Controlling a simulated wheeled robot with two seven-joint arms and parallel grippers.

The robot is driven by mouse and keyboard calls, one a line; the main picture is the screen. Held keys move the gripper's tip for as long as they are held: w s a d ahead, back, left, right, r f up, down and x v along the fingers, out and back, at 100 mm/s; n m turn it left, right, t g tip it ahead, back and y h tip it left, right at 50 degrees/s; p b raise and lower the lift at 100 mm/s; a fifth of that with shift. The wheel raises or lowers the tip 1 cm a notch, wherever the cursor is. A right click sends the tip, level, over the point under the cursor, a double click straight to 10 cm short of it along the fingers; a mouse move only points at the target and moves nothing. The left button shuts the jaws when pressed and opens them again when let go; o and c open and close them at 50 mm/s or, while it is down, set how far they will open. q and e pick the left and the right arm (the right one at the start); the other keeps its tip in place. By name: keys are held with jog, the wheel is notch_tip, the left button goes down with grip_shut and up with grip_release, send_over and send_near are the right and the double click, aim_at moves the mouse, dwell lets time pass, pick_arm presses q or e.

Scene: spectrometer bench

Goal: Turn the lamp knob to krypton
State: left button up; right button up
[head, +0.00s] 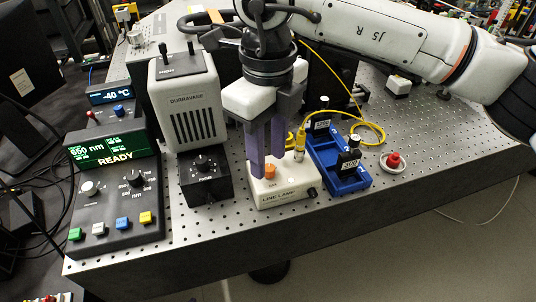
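The white lamp box (284,193) marked LINE LAMP stands near the bench's front edge in the head view. An orange knob (270,172) is on its top, and a small black knob (312,193) is at its front right corner. Any lamp names around the orange knob are too small to read. My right gripper (267,168) points down over the box, its two purple fingers a little apart. The fingertips are at the orange knob, one on its left and one behind it to the right. I cannot tell whether they touch it. My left gripper is not in view.
A grey DURRAVARN housing (185,100) and a black dial box (206,180) stand close on the left. A blue holder (326,155) with black-capped parts and a yellow cable (371,131) are close on the right. A control console (117,208) reading READY is at far left.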

jog(key=shift+f, duration=0.85)
grip_shut()
